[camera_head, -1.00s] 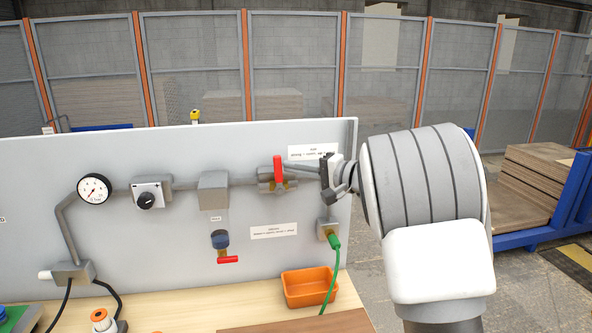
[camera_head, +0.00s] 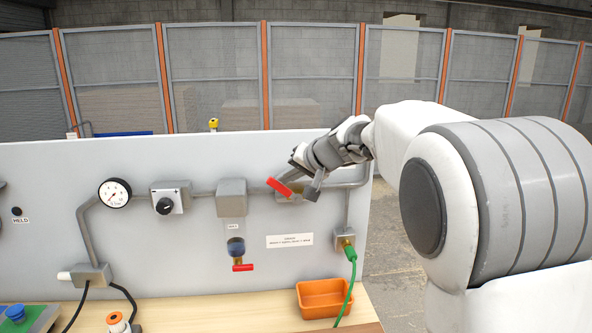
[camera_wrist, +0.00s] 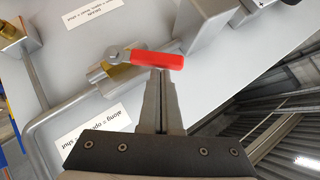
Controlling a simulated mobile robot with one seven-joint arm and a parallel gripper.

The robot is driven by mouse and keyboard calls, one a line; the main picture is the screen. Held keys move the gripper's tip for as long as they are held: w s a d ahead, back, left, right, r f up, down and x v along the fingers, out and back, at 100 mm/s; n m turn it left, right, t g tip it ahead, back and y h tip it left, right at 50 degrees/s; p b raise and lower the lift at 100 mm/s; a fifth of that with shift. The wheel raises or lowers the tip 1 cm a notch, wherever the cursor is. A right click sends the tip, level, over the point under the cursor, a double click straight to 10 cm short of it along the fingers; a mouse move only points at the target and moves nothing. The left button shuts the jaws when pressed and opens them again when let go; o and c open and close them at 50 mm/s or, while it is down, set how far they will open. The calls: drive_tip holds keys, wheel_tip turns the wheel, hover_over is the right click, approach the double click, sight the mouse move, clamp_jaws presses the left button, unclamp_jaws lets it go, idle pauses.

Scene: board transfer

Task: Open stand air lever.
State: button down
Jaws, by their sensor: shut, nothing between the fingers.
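The stand air lever is a red handle (camera_head: 279,186) on a valve in the grey pipe of the upright panel. In the head view it slants up to the left, between upright and along the pipe. In the wrist view the red handle (camera_wrist: 157,60) lies at an angle to the pipe, its pivot bolt at its left end. My gripper (camera_wrist: 164,74) is shut and empty, its fingertips right at the side of the handle; contact looks likely. In the head view my gripper (camera_head: 296,163) is just above the handle and partly hides the valve.
A second red-handled valve (camera_head: 242,267) hangs below the grey box (camera_head: 231,197). A pressure gauge (camera_head: 115,193) and a black knob (camera_head: 164,206) sit further left. An orange bin (camera_head: 324,298) and a green hose (camera_head: 350,270) are below right.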

drive_tip(key=h+p, duration=0.1)
drive_tip(key=a+n+h+p, duration=0.1)
drive_tip(key=p, duration=0.1)
drive_tip(key=a+p, duration=0.1)
drive_tip(key=p, duration=0.1)
drive_tip(key=shift+s+a+f+n+h, duration=0.15)
drive_tip(key=shift+s+f+n+h, duration=0.15)
drive_tip(key=shift+h, duration=0.1)
drive_tip(key=f+h+p, duration=0.1)
drive_tip(key=a+f+n+h+p, duration=0.1)
drive_tip(key=shift+f+p, duration=0.15)
drive_tip(key=shift+p, duration=0.25)
drive_tip(key=shift+s+a+f, duration=0.1)
drive_tip(key=shift+a+f, duration=0.05)
